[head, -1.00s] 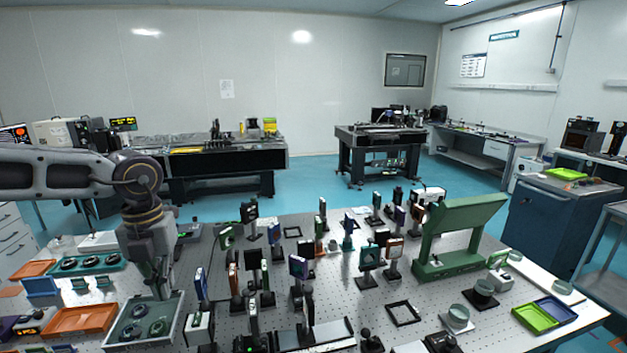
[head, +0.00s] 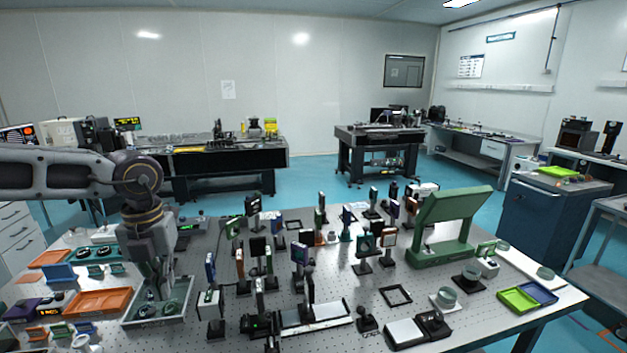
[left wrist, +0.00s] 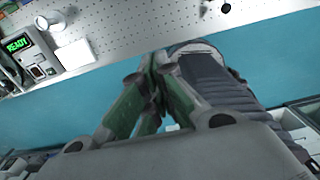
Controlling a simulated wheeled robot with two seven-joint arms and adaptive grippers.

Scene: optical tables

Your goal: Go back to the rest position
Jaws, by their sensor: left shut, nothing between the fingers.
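My left gripper (head: 160,288) hangs pointing down at the left of the near optical table (head: 290,215) in the head view. It appears over the grey-green tray (head: 130,319) that holds round dark parts; whether it touches the tray cannot be told. In the left wrist view its green-sided fingers (left wrist: 150,75) are closed together with nothing between them. My right gripper is in neither view.
Several upright optic mounts (head: 300,254) crowd the table's middle. A green angled stand (head: 450,228) stands right of them. Orange trays (head: 98,302) lie at the left, and green and blue trays (head: 520,299) at the right corner. Blue floor (head: 310,180) lies open behind.

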